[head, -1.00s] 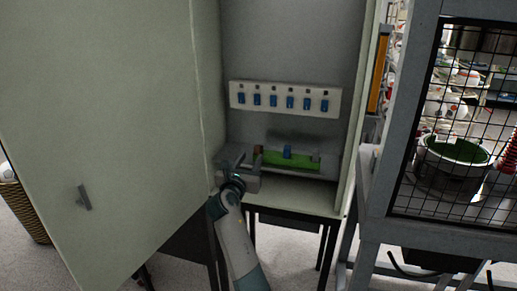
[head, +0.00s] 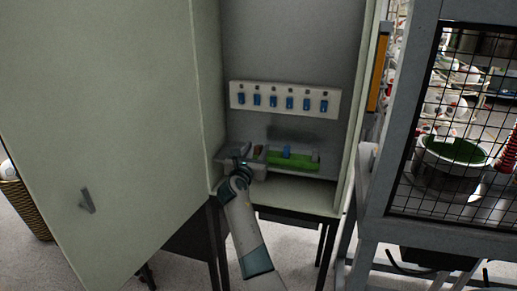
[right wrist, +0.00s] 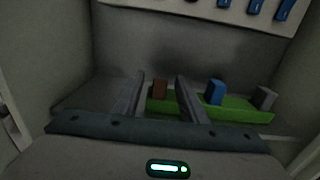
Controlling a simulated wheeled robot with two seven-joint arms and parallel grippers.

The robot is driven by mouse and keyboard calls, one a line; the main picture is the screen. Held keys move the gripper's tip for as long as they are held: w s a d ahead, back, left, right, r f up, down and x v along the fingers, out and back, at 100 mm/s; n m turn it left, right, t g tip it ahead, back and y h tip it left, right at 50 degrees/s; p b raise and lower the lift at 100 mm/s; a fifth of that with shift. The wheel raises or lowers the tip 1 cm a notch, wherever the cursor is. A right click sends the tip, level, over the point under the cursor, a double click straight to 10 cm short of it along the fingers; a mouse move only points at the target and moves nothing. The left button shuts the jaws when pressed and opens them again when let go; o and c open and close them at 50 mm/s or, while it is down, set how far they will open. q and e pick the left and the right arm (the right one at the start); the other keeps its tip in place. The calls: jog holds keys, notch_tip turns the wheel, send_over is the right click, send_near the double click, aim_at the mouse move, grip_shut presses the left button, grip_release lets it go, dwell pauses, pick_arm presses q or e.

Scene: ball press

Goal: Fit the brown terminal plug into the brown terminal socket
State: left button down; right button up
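A brown block (right wrist: 160,89) stands at the left end of a green strip (right wrist: 240,114) inside the cabinet; I cannot tell whether it is the plug or the socket. It also shows in the head view (head: 258,150), just right of my right gripper (head: 243,153). In the right wrist view my right gripper (right wrist: 160,80) is open, and the brown block shows between its fingers, beyond them. Nothing is held. A blue block (right wrist: 215,92) and a grey block (right wrist: 265,98) stand farther right on the strip. My left gripper is not in view.
A white panel (head: 285,88) with several blue switches is on the back wall above the strip. The open cabinet door (head: 100,120) is at left, and the right side wall (head: 351,150) bounds the opening. A mesh cage (head: 400,120) stands farther right.

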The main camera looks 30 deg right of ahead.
aim_at(256, 152)
dwell(0.4)
grip_shut()
jog(key=shift+r, duration=0.15)
notch_tip(256, 152, up, 10)
jog(key=b, duration=0.1)
jog(key=shift+b, duration=0.3)
dwell(0.5)
